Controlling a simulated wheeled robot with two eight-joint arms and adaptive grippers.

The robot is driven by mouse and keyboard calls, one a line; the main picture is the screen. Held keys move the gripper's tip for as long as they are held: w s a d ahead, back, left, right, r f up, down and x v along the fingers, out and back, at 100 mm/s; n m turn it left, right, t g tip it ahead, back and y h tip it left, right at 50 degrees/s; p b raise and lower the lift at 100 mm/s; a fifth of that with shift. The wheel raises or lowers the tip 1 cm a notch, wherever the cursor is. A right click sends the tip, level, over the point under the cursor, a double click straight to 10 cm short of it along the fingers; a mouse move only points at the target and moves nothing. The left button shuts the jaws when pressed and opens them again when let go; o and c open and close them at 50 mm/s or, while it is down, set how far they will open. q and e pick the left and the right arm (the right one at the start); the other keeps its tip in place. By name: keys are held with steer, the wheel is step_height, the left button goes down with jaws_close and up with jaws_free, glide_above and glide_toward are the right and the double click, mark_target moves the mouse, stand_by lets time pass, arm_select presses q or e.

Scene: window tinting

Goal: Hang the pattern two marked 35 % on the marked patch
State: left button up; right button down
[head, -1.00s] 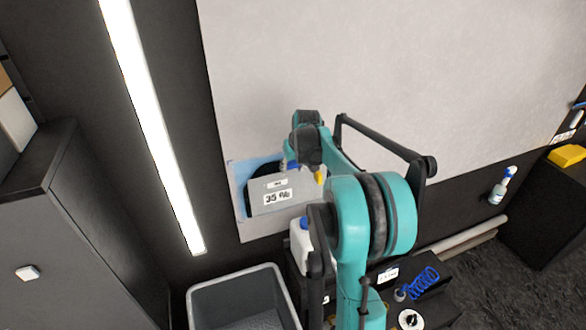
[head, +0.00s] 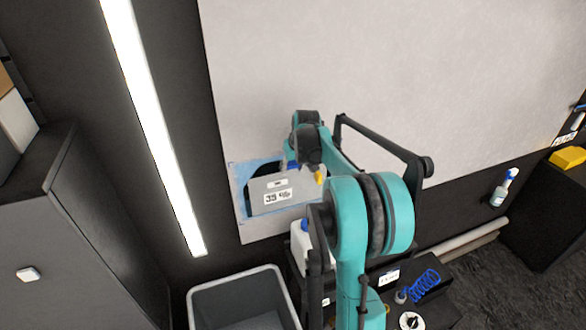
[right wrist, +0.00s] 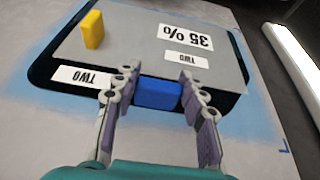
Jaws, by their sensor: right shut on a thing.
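The pattern (head: 262,187) is a grey plate with a "35 %" label and a "TWO" label. It also shows in the right wrist view (right wrist: 140,45), its labels upside down there. A yellow block (right wrist: 92,30) and a blue block (right wrist: 158,94) are on it. My right gripper (right wrist: 160,80) is shut on the blue block and holds the pattern at the wall sheet. The marked patch (right wrist: 48,74) is a black area with rounded corners, a blue surround and a "TWO" label. The pattern covers most of it, slightly offset. I cannot tell whether they touch. My left gripper is not in view.
A large pale sheet (head: 400,70) covers the wall. A grey bin (head: 240,285) stands below the patch, beside a white bottle (head: 300,245) and a dark shelf with a blue coil (head: 425,284). A dark cabinet (head: 60,240) stands at left.

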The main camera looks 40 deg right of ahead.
steer(key=c, duration=0.8)
jaws_free()
steer(key=shift+s, duration=0.1)
steer(key=shift+s+r, duration=0.1)
steer(key=shift+r, duration=0.2)
steer(key=v, duration=1.1)
steer(key=shift+s+a+r, duration=0.15)
steer(key=shift+s+r, duration=0.05)
steer(key=shift+r, duration=0.05)
